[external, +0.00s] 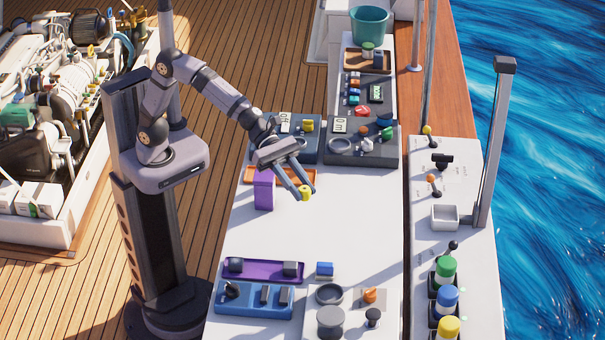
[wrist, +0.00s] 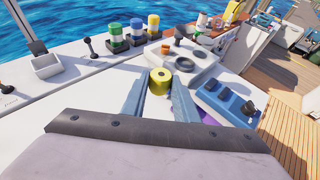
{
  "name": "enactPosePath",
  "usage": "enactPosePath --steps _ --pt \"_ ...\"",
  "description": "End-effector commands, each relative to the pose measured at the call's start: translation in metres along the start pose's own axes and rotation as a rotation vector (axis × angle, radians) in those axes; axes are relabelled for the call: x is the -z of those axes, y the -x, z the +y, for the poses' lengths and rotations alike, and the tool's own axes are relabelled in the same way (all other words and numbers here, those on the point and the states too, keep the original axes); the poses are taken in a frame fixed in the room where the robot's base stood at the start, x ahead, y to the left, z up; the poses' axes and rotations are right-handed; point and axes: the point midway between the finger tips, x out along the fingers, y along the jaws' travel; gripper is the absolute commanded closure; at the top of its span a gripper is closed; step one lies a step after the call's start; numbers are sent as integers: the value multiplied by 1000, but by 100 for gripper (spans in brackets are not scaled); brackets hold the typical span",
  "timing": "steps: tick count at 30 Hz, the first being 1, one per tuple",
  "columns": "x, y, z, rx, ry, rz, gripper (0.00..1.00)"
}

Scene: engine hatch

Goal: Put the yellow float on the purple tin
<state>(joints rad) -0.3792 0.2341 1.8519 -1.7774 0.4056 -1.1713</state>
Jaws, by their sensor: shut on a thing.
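The yellow float (external: 305,193) is a small yellow cylinder held between the fingertips of my gripper (external: 301,192), above the white worktop. In the wrist view the yellow float (wrist: 160,81) shows its round end with a dark hole, between the two blue-grey fingers of my gripper (wrist: 159,88). The purple tin (external: 264,188) is an upright purple block on the worktop, just left of my gripper in the external view. Its top is partly close to my gripper's fingers and nothing clearly rests on it. I do not make out the tin in the wrist view.
An orange tray (external: 297,176) lies behind the tin. Dark control panels (external: 361,148) with knobs stand farther back. A purple tray (external: 263,271) and a blue switch box (external: 254,300) are at the front. The worktop's middle (external: 320,230) is clear.

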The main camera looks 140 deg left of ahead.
Motion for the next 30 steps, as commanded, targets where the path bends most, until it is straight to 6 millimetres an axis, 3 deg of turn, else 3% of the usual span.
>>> enactPosePath --steps 1,3,9,15,19,23,26,30 --pt "-14 15 24 -40 14 -3 94" --pt "-22 33 53 -90 34 -2 94" --pt "-32 92 127 -225 93 0 94" --pt "-29 148 173 -309 130 0 94" --pt "-24 179 187 -327 137 1 94" --pt "-15 203 186 -310 132 2 94" --pt "-6 212 173 -263 112 2 94" --pt "10 209 138 -156 69 2 94"
